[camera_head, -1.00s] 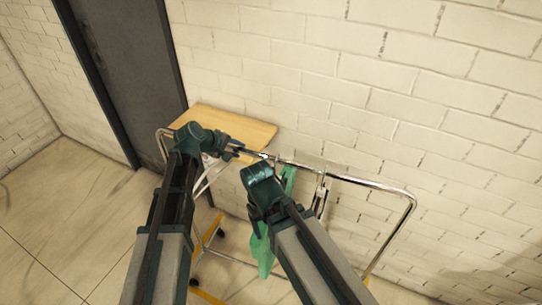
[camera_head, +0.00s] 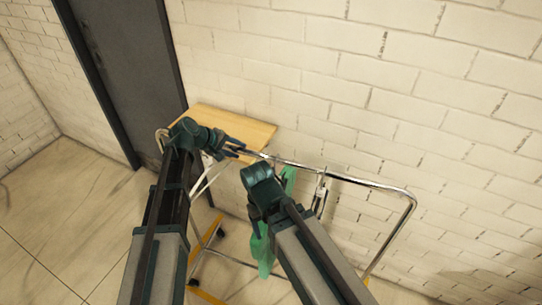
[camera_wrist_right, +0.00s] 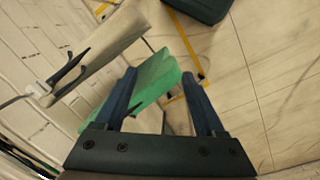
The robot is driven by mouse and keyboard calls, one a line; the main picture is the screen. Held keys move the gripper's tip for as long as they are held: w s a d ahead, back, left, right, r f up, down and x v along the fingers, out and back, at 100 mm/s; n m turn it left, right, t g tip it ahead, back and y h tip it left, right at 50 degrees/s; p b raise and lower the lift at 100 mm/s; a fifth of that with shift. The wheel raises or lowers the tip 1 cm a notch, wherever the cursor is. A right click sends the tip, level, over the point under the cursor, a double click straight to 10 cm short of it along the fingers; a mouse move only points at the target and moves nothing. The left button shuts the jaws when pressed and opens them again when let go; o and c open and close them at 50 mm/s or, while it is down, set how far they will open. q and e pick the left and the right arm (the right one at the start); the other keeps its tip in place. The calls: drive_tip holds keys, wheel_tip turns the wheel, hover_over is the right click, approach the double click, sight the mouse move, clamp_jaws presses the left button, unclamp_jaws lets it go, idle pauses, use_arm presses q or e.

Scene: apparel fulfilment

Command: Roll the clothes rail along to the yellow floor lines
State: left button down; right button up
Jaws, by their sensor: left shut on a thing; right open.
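The clothes rail (camera_head: 385,186) is a chrome tube frame standing along the white brick wall. A green garment (camera_head: 263,245) hangs from it, and grey-white hangers show beside the garment. My left gripper (camera_head: 240,150) is shut on the top bar left of the garment; my arm hides part of the rail. My right gripper (camera_wrist_right: 160,100) is open, with the green garment (camera_wrist_right: 158,78) showing between and beyond its fingers. I cannot tell whether it touches the cloth. Yellow floor lines (camera_head: 208,240) show beneath the rail's left part, also in the right wrist view (camera_wrist_right: 187,42).
A light wooden board (camera_head: 235,125) lies against the wall behind the rail's left end. A dark door (camera_head: 130,65) is at the left. Bare tiled floor (camera_head: 70,215) lies open at the left. The brick wall (camera_head: 400,90) runs close behind the rail.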

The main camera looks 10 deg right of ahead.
use_arm(q)
drive_tip(key=shift+w+m+g, duration=0.1)
drive_tip(key=shift+m+g, duration=0.2)
drive_tip(key=shift+m, duration=0.1)
drive_tip(key=shift+a+m, duration=0.1)
drive_tip(key=shift+m, duration=0.3)
drive_tip(key=shift+m+g+h, duration=0.3)
drive_tip(key=shift+g, duration=0.2)
drive_tip(key=shift+s+f, duration=0.1)
drive_tip(key=shift+s, duration=0.15)
